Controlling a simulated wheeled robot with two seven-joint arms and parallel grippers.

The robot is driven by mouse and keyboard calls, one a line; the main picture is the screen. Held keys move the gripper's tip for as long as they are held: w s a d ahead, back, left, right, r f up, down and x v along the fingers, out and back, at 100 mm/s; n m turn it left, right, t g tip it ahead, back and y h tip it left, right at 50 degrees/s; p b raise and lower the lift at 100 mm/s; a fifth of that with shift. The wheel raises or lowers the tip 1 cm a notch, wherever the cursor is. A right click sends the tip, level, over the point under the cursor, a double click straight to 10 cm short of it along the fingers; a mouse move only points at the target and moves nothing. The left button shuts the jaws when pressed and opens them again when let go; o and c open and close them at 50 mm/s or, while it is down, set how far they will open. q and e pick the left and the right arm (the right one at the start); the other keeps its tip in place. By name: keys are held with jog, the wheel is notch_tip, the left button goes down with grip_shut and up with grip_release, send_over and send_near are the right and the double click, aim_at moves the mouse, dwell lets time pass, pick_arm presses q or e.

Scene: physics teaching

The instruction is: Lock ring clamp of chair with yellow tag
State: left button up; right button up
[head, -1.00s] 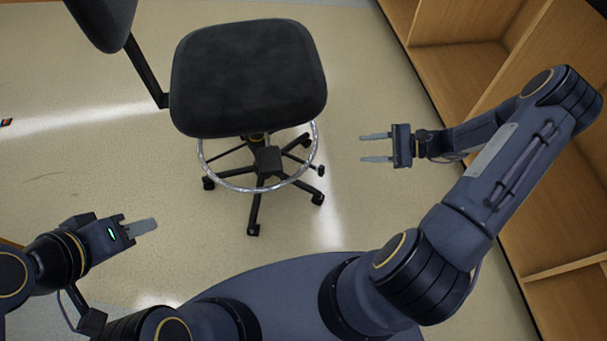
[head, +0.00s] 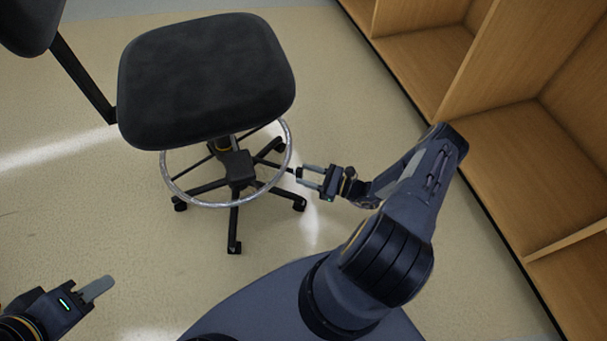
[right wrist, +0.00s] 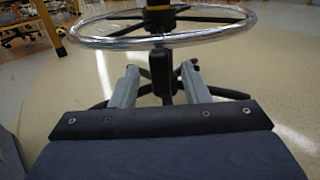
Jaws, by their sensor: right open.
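The chair with the dark seat (head: 205,80) stands left of my right arm in the head view. A small yellow band (head: 224,147) shows on its column under the seat. A shiny foot ring (head: 205,204) circles the column above the black base. A dark clamp knob (head: 293,171) sticks out at the ring's right side, at my right gripper's fingertips. My right gripper (head: 307,176) is open; in the right wrist view a dark upright part (right wrist: 161,72) shows between its fingers, contact unclear. My left gripper (head: 97,288) is apart from the chair, seen side-on, its opening hidden.
Wooden shelving (head: 500,130) stands along the right side, close to my right arm. The chair's base legs (head: 234,225) spread over the floor. Open floor (head: 130,230) lies between the chair and my left gripper.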

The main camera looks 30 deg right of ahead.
jog(key=shift+w+a, duration=0.45)
jog(key=shift+w, duration=0.1)
grip_shut()
